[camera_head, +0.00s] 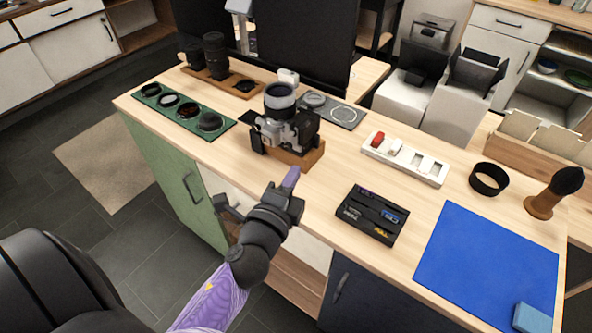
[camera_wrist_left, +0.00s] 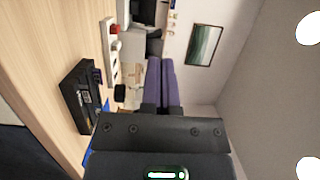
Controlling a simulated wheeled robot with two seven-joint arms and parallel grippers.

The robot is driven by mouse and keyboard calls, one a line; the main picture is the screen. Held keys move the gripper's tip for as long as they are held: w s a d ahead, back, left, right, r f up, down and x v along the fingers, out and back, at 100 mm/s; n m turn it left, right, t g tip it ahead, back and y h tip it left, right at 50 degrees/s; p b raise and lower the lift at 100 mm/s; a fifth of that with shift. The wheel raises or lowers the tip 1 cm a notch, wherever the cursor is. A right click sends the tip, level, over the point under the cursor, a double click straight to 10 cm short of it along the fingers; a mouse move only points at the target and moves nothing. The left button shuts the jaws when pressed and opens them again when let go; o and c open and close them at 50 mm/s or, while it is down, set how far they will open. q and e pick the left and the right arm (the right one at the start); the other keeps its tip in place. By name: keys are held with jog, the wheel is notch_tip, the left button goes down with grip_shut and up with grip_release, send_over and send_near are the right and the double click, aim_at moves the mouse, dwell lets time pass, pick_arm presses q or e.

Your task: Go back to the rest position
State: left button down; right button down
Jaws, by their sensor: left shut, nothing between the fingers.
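My left gripper (camera_head: 290,178) is over the front edge of the wooden table, with its purple fingers together and nothing between them. In the left wrist view the two purple fingers (camera_wrist_left: 162,82) lie side by side, pointing out over the room. My left arm comes in from the lower left in a purple sleeve. The gripper is apart from the camera (camera_head: 287,118) on its wooden stand, which is behind it. My right gripper is in neither view.
A black tray (camera_head: 372,215) with small items lies right of the gripper. A blue mat (camera_head: 487,262) with a light blue block (camera_head: 531,318) is at the right. A white holder (camera_head: 405,159), a black ring (camera_head: 489,179), a brush (camera_head: 555,192) and a green tray (camera_head: 183,113) stand farther back.

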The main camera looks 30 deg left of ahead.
pick_arm(q)
jog(key=s+d+f+n+g+h, duration=0.2)
jog(key=s+d+f+n+g, duration=0.1)
jog(key=s+f+n+g, duration=0.45)
jog(key=s+d+f+n+g+h, duration=0.1)
jog(key=s+d+f+n+g, duration=0.25)
jog(key=s+n+g, duration=0.6)
jog(key=s+f+m+t, duration=0.1)
jog(key=s+f+m, duration=0.25)
jog(key=f, duration=1.25)
jog(key=s+a+f+g, duration=0.1)
jog(key=s+a+f, duration=0.2)
jog(key=s+f, duration=0.8)
jog(key=s, duration=0.3)
jog(key=shift+a, duration=0.4)
jog(key=shift+f, duration=0.1)
